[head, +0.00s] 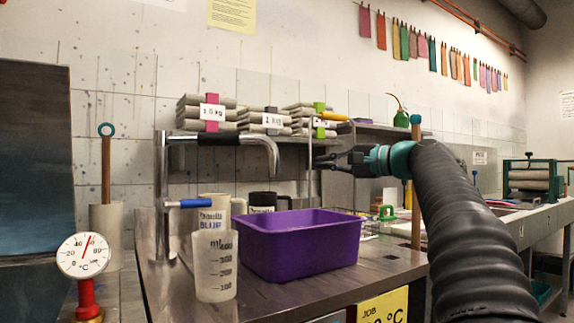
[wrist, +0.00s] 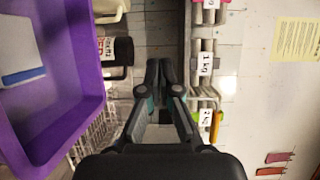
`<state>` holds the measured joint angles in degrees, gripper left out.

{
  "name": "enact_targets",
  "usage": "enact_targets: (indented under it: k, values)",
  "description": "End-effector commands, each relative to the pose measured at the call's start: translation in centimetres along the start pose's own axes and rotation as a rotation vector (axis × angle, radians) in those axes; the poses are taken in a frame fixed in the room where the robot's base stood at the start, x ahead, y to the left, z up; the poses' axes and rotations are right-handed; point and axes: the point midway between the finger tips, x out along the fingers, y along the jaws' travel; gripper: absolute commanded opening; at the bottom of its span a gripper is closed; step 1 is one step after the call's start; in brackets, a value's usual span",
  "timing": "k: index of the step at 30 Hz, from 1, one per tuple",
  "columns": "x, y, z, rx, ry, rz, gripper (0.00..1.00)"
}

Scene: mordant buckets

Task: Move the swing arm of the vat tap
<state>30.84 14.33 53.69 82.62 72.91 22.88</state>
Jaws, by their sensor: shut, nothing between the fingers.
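The vat tap stands at the left of the steel worktop in the head view. Its upright metal post (head: 162,205) carries a swing arm (head: 215,139) with a black sleeve, reaching right and ending in a down-curved spout (head: 274,158). A blue lever (head: 196,203) sticks out low on the post. My gripper (head: 320,160) is shut and empty, to the right of the spout and apart from it, above the back of the purple tub (head: 290,258). In the wrist view my gripper (wrist: 159,70) shows closed fingertips. I cannot make out the tap there.
The tub also shows in the wrist view (wrist: 75,115), with a blue and white thing inside (wrist: 20,60). A measuring beaker (head: 215,270) and mugs stand near the tap. A shelf with labelled bundles (head: 272,122) runs behind. A dial thermometer (head: 84,255) stands at front left.

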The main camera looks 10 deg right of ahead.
Motion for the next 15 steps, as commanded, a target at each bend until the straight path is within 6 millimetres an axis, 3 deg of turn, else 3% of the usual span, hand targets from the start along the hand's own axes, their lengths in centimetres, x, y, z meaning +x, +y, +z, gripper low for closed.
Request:
enact_targets:
  k: [5, 15]
  values:
    - [2.0, -0.3, 0.4, 0.002, -0.014, -0.007, 0.00]
    - [8.0, -0.3, 0.6, 0.001, -0.016, -0.006, 0.00]
